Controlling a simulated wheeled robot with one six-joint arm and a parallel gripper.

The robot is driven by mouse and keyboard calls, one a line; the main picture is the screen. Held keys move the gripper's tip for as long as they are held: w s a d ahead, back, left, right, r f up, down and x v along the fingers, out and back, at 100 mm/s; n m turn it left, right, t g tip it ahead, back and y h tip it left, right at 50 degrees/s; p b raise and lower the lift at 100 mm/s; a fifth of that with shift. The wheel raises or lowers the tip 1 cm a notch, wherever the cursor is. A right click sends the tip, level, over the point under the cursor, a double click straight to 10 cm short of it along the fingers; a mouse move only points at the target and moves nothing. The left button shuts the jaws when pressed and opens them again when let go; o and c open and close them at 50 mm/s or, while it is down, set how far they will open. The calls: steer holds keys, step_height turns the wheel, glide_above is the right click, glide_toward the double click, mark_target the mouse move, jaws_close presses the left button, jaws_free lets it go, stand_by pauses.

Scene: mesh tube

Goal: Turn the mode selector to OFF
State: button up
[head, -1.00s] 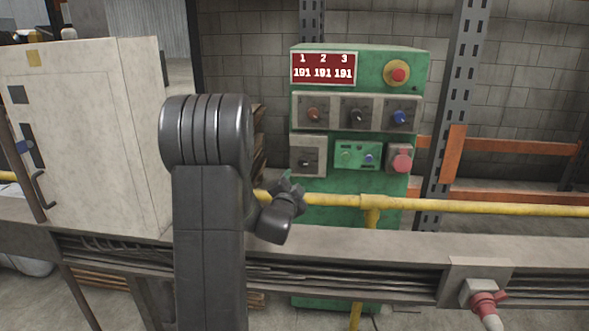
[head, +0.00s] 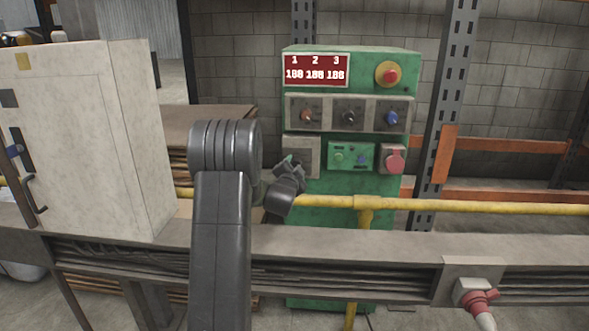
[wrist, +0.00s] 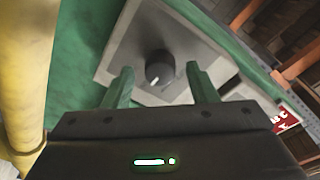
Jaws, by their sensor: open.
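A black selector knob (wrist: 158,66) with a white pointer mark sits on a grey square plate (wrist: 120,45) in the wrist view. I cannot read any position labels around it. In the head view this appears to be the lower-left plate (head: 308,146) of the green control box (head: 400,62), its knob largely hidden by my gripper. My gripper (head: 292,161) is just in front of that plate. In the wrist view my gripper (wrist: 160,80) is open, its two green fingers apart, with the knob showing between and beyond them. I see no contact with the knob.
A yellow pipe (head: 430,205) and a grey rail (head: 390,245) run across in front of the box. The pipe (wrist: 22,80) is close on the left in the wrist view. Other knobs (head: 349,117) and a red button (head: 391,75) are above. A pale cabinet (head: 85,140) stands left.

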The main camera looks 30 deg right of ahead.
steer(key=c, duration=1)
steer(key=shift+o, duration=0.2)
steer(key=shift+f, duration=0.1)
steer(key=n+b, duration=0.2)
steer(key=n, duration=0.1)
steer(key=shift+f+n+b, duration=0.15)
steer(key=shift+n+b, duration=0.15)
steer(key=shift+b, duration=0.05)
steer(key=n+b, duration=0.2)
steer(key=n, duration=0.3)
steer(key=shift+n+t+b, duration=0.3)
steer(key=n+b, duration=0.1)
steer(key=n, duration=0.4)
steer(key=shift+s+d+t+b, duration=0.1)
steer(key=shift+t+b, duration=0.2)
steer(key=shift+b, duration=0.1)
steer(key=shift+n+y+b, duration=0.3)
steer(key=shift+n+b, duration=0.45)
steer(key=shift+n, duration=1.65)
